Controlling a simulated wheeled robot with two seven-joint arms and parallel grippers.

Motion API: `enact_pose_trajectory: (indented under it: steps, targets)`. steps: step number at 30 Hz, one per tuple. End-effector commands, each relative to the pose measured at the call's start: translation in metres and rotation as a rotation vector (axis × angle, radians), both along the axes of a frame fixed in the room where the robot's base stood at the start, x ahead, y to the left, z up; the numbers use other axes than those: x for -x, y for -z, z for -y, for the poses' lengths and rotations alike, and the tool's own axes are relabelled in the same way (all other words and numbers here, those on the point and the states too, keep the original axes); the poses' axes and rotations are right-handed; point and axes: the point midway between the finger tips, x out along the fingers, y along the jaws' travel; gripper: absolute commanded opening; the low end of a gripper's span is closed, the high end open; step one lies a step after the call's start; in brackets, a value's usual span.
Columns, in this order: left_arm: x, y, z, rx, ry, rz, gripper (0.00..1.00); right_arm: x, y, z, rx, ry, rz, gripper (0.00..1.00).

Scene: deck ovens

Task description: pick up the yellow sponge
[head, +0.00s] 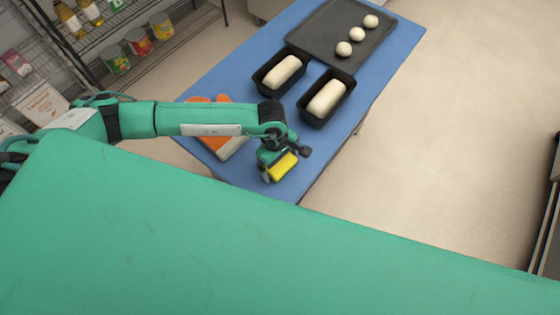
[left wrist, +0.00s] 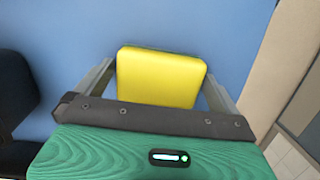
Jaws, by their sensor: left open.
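The yellow sponge (head: 283,167) lies on the blue table (head: 236,77), near its front end. In the left wrist view the yellow sponge (left wrist: 160,77) fills the middle, its near part hidden behind my gripper's dark bar. My left gripper (head: 280,166) is over the sponge in the head view. In the left wrist view my left gripper (left wrist: 160,85) is open, with one finger on each side of the sponge and a small gap at the right. My right gripper is not in view.
Orange and white oven mitts (head: 228,147) lie left of the sponge, partly under my arm. Two black loaf pans (head: 314,121) with dough stand behind. A dark tray (head: 315,38) with dough balls is farther back. Wire shelves (head: 130,50) stand at left; floor at right is clear.

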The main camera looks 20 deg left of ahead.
Motion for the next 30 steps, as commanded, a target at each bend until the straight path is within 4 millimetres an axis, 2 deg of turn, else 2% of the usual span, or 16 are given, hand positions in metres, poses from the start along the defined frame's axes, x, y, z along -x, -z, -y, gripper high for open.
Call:
enact_pose_trajectory:
  steps: [5,9,11,23,26,30]
  targets:
    - [0.0,0.0,0.0,0.0,0.0,0.0,1.0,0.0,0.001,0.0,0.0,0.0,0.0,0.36]
    - [0.0,0.0,0.0,0.0,0.0,0.0,0.72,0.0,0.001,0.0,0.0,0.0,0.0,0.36]
    - [0.0,0.0,0.0,0.0,0.0,0.0,0.64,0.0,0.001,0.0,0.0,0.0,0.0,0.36]
    - [-0.001,-0.006,0.0,0.001,-0.001,0.002,0.64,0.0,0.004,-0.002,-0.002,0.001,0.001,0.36]
    - [-0.002,-0.016,0.0,0.001,-0.002,0.004,0.64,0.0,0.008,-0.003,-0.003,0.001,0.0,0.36]
    - [-0.002,-0.044,0.0,0.002,0.001,0.007,0.64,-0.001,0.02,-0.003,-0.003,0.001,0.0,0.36]
